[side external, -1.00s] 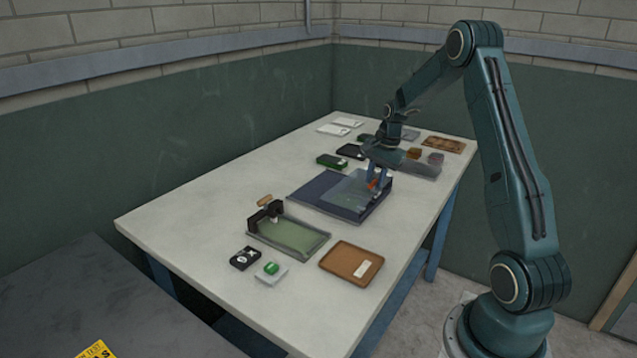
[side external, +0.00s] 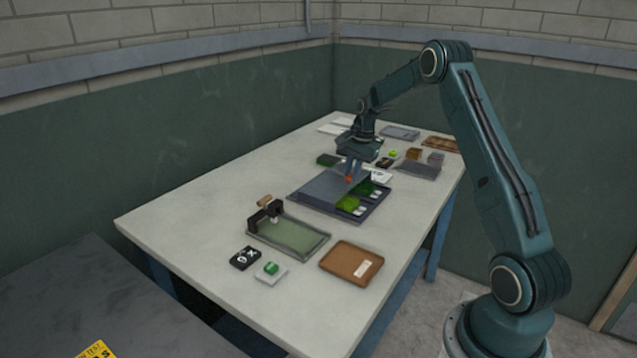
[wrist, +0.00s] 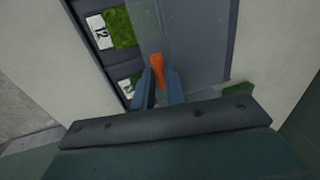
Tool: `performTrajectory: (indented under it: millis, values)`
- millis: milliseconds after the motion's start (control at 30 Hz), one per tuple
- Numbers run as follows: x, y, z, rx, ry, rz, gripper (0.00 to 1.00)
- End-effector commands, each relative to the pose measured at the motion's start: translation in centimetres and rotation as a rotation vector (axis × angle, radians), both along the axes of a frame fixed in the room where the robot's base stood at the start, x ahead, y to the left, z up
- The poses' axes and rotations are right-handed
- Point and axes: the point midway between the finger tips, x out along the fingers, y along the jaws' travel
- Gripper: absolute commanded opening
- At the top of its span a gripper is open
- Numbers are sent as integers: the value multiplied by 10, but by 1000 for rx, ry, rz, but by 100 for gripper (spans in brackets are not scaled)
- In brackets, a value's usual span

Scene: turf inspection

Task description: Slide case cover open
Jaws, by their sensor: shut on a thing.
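The dark blue case (side external: 300,204) lies on the table in the side view. Its translucent grey cover (side external: 325,184) sits over the left part of the case. The right part is uncovered and shows green turf pieces (side external: 347,203) with white labels. My gripper (side external: 350,172) is shut on the orange handle (side external: 348,179) of the cover. In the wrist view the handle (wrist: 157,70) stands between my fingertips (wrist: 158,82). There a turf piece (wrist: 121,28) with a label reading 12 (wrist: 100,33) lies left of the cover (wrist: 200,45). Another label is partly hidden by a finger.
A green-bedded tray with a dark clamp (side external: 290,238) stands in front of the case. A brown tray (side external: 351,262), a black numbered block (side external: 245,258) and a green-topped piece (side external: 271,269) lie nearer. Small items crowd the back. The table's left side is clear.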

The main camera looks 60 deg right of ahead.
Motion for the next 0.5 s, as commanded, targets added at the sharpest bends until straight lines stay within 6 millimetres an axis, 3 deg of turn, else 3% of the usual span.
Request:
performTrajectory:
  millis: [500]
  values:
    - [55,-2,2,-6,-7,-5,0]
